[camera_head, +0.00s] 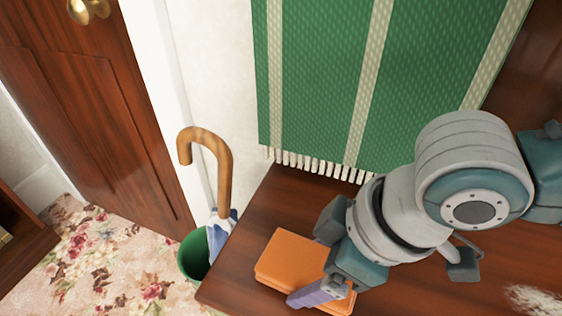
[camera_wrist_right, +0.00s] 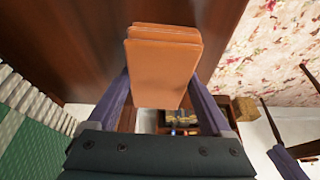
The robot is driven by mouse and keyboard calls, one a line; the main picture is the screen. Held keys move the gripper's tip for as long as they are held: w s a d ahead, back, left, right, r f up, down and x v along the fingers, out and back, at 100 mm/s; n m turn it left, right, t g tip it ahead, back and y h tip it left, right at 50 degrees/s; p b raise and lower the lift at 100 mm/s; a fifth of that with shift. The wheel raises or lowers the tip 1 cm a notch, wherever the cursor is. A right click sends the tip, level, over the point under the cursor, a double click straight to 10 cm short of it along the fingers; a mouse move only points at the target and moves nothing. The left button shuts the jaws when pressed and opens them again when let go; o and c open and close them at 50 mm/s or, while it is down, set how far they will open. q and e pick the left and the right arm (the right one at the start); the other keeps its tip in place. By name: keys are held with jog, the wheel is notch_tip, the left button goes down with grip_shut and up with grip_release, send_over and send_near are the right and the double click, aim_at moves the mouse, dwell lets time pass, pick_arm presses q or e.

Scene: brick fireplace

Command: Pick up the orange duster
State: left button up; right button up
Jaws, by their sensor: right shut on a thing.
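The orange duster (camera_head: 290,257) is a folded orange cloth at the dark wooden table's left end in the head view. My right gripper (camera_head: 322,272) comes in from the right, shut on the duster with a purple finger along its near side. In the right wrist view the duster (camera_wrist_right: 163,70) sits between the two purple fingers (camera_wrist_right: 158,92). Part of the duster is hidden by the gripper in the head view. I cannot tell whether it touches the table top. My left gripper is not in view.
The wooden table (camera_head: 232,262) ends left of the duster. Beyond that edge, a green bin (camera_head: 190,258) holds an umbrella with a curved wooden handle (camera_head: 222,165). A green striped hanging (camera_head: 325,70) covers the wall behind. A white fluffy thing (camera_head: 535,298) lies at the right.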

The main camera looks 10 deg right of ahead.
aim_at(315, 266)
notch_tip(315, 266, up, 20)
jog(key=p, duration=0.6)
